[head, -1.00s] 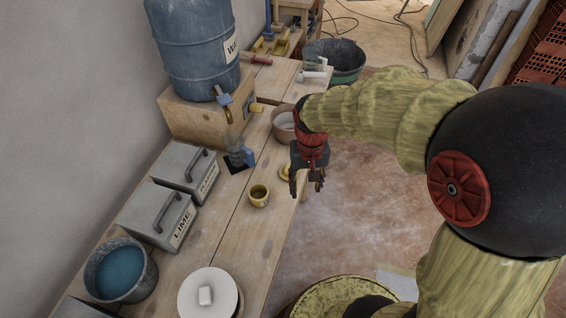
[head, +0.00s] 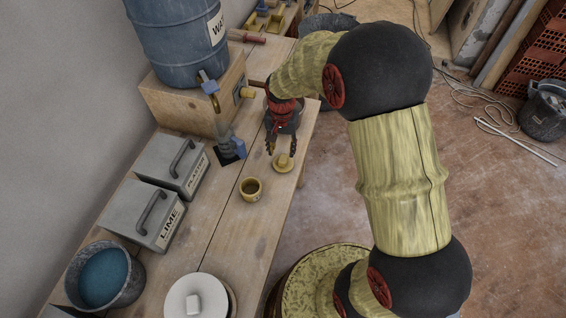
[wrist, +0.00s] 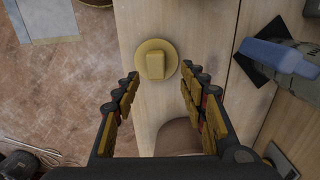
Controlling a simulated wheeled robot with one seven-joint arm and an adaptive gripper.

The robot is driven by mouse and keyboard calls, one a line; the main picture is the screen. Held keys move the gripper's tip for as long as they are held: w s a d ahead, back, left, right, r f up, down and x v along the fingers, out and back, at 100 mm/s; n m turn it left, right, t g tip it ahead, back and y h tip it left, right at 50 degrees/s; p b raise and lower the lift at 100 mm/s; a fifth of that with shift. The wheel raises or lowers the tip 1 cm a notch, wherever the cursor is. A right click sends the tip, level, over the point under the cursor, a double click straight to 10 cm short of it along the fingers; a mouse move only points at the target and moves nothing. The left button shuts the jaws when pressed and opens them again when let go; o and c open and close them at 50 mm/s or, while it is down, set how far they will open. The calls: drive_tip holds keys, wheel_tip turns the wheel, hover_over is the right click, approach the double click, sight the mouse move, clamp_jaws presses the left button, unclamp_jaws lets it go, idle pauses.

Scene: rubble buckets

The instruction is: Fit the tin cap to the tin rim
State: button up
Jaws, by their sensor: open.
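The tin cap (head: 284,166), a yellow disc with a block-like knob, lies on the bench near its right edge. It also shows in the wrist view (wrist: 143,52), knob up, just beyond my fingertips. My gripper (head: 281,150) is open and empty above the cap, pointing down. In the wrist view my gripper (wrist: 160,74) has its two fingers spread to either side of the knob's line, not touching it. The tin (head: 251,190), a small yellow cup with an open rim, stands upright on the bench, nearer and to the left of the cap. The wrist view does not show it.
A bowl (head: 292,126) stands behind my gripper. Grey lime (head: 146,216) and plaster (head: 172,163) boxes, a bucket of blue liquid (head: 104,277) and a white lidded pot (head: 193,298) line the bench. Bench around the tin is clear.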

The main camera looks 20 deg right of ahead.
sight(283, 158)
drive_tip(key=f+b, duration=0.1)
drive_tip(key=f, duration=0.1)
drive_tip(key=f+b, duration=0.1)
drive_tip(key=f, duration=0.1)
drive_tip(key=shift+s+d+f, duration=0.1)
drive_tip(key=shift+s, duration=0.3)
drive_tip(key=shift+w+f, duration=0.1)
drive_tip(key=shift+f, duration=0.4)
drive_tip(key=c, duration=0.3)
drive_tip(key=c, duration=0.7)
